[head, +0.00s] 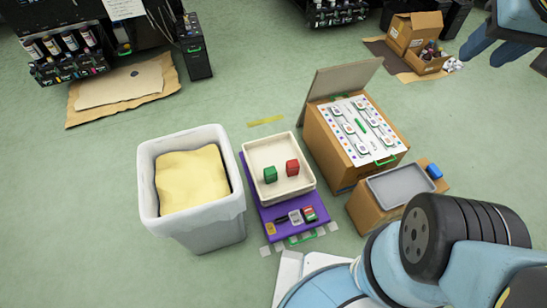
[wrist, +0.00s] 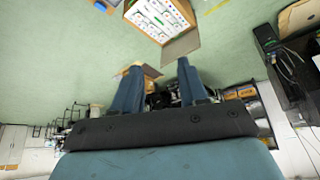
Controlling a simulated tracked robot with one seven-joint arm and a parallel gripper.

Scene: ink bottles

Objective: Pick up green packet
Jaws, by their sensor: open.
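The green packet (head: 270,174) stands in the left part of a cream tray (head: 305,188). A red packet (head: 292,167) stands to its right in the same tray, a small gap between them. My gripper (head: 490,50) is at the upper right of the head view, far from the tray. In the wrist view my gripper (wrist: 158,84) shows two blue fingers spread apart with nothing held between them. The green packet does not show in the wrist view.
The tray sits on a purple stand (head: 248,180) with small items at its front. A white bin (head: 148,185) is left of it. A cardboard box (head: 322,135) with a patterned top and a box with a grey tray (head: 400,186) stand right.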

